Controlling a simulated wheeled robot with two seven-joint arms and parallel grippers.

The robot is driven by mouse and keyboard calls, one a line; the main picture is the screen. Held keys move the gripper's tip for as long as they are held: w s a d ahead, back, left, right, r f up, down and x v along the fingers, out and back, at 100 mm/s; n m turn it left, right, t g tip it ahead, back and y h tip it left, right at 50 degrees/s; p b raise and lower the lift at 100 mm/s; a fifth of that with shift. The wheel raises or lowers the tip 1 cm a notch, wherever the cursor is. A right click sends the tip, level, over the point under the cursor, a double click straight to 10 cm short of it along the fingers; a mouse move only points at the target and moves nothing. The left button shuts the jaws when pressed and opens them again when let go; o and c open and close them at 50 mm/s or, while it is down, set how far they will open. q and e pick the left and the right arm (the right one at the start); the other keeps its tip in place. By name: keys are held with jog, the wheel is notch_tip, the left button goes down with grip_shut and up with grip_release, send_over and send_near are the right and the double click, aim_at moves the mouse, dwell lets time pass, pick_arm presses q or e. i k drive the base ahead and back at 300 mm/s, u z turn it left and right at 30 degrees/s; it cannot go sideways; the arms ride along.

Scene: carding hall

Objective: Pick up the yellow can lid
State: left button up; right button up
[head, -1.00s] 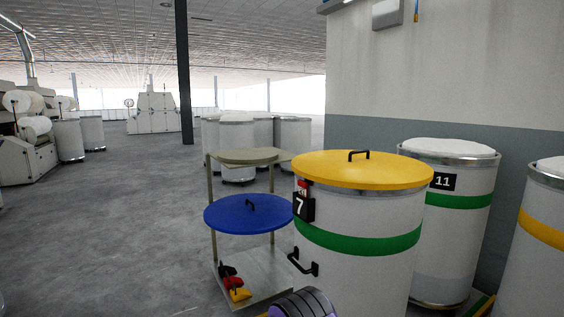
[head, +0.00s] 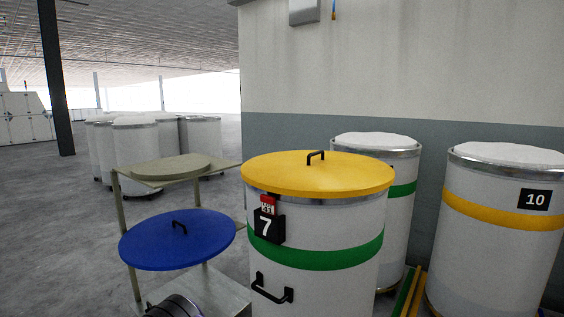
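The yellow can lid (head: 290,178) is a round, flat disc with a black bar handle (head: 315,157) on top. It lies on the white can numbered 7 (head: 330,272), covering its mouth, near the middle of the head view. The can has a green band, a black side handle and a red tag above its number plate. Neither of my grippers shows in view. A dark, rounded part at the bottom left edge looks like part of my arm.
A shelf cart (head: 126,187) stands left of the can, with a blue lid (head: 170,240) on it. Open full cans stand to the right, one numbered 10 (head: 480,262), before a grey-white wall (head: 400,80). More cans (head: 135,152) stand behind the cart. Open floor (head: 60,220) lies left.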

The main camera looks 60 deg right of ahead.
aim_at(322, 174)
jog(key=i, duration=2.3)
jog(key=z, duration=3.9)
